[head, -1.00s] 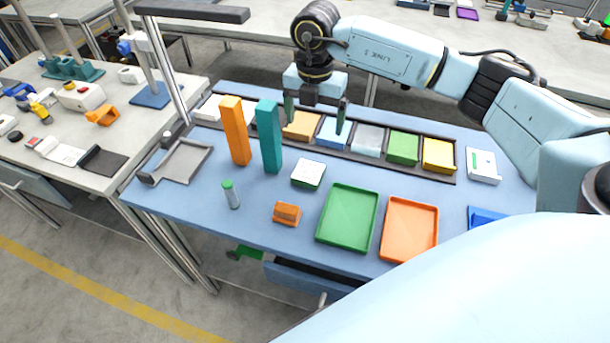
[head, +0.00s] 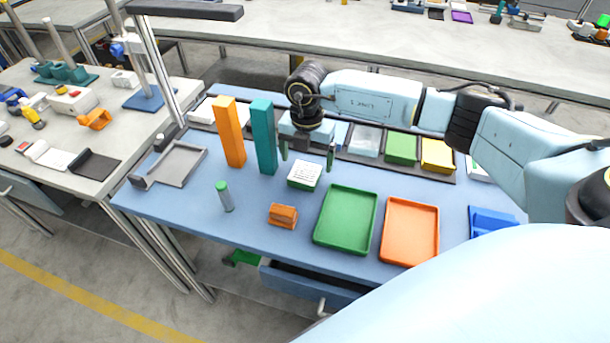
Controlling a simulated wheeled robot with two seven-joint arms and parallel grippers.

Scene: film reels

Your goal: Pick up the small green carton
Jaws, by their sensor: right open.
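The small green carton (head: 303,175), green at the side with a white, printed top, lies on the blue worktable (head: 180,213) near its middle. My right gripper (head: 307,159) is open and empty, pointing down. Its two fingers are spread and appear above the carton's far edge, roughly in line with its left and right sides. I cannot tell the exact height of the fingertips, and they do not seem to touch the carton. My left gripper is not in view.
A teal post (head: 264,138) and an orange post (head: 230,133) stand close left of the carton. A green tray (head: 346,246), an orange tray (head: 409,258), an orange block (head: 283,216) and a green-capped cylinder (head: 225,197) are nearer. A row of coloured bins lies behind.

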